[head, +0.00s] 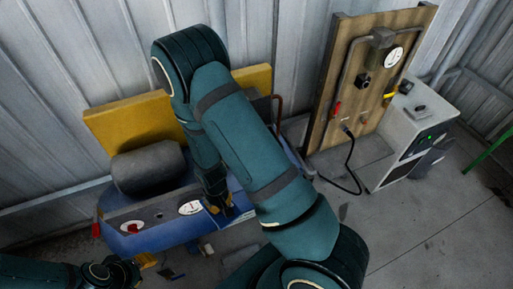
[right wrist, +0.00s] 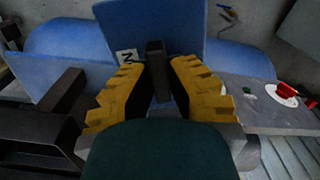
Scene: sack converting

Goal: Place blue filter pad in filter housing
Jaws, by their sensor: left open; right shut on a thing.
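In the right wrist view, the yellow-padded fingers of my right gripper (right wrist: 158,88) are closed around a dark upright piece. A flat blue panel, which looks like the blue filter pad (right wrist: 150,25), stands directly beyond it. In the head view my right gripper (head: 219,206) points down at the front of the blue machine, and the pad cannot be made out there. My left gripper (head: 146,270) is open and empty at the lower left, in front of the machine. I cannot tell which part is the filter housing.
The blue machine (head: 150,240) carries a grey cylinder (head: 148,168), a white dial (head: 191,208) and red knobs. A yellow panel (head: 130,122) stands behind it. A wooden gauge board (head: 343,105) and a grey cabinet (head: 398,132) stand right.

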